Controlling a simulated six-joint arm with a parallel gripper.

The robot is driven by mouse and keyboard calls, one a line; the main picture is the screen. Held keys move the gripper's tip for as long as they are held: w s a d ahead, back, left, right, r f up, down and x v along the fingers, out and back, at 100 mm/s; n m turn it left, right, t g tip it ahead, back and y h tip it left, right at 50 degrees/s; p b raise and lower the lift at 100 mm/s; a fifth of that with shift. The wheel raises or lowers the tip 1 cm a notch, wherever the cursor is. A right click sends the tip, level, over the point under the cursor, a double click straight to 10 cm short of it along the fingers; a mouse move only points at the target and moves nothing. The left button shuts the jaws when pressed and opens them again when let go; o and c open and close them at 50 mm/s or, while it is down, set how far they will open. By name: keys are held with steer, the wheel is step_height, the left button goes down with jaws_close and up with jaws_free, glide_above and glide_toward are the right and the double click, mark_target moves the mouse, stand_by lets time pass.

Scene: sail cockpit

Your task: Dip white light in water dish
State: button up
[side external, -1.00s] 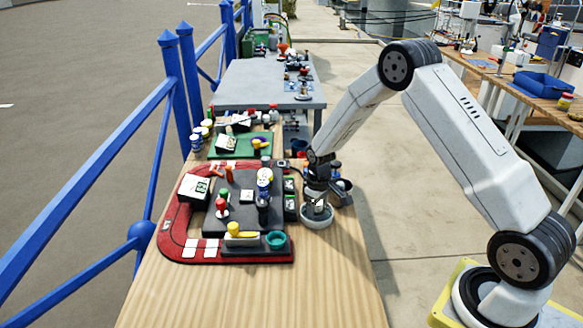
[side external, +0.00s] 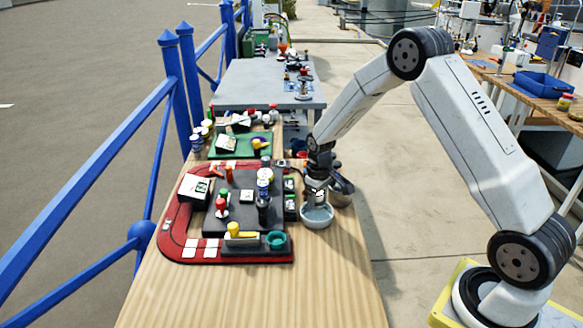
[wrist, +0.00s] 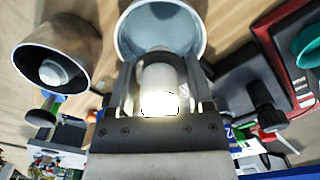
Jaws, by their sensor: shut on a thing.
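A white, glowing light (wrist: 158,75) is held between the fingers of my gripper (wrist: 158,90). In the side view my gripper (side external: 317,183) hangs over the back part of the water dish, pointing down. The dish (side external: 317,218) is a small white round bowl with a pale blue-grey inside, on the wooden table. Its inside shows in the wrist view (wrist: 185,28), beyond the far end of the light. The light's lower end is at about the dish's back rim in the side view; I cannot tell whether it touches the water.
A metal cup (side external: 342,190) stands close behind and right of the dish; it also shows in the wrist view (wrist: 57,55). A red-edged board (side external: 190,250) with a dark panel, a yellow knob and a teal cup (side external: 276,239) lies left. The front table is clear.

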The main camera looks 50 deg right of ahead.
steer(key=shift+r, duration=2.75)
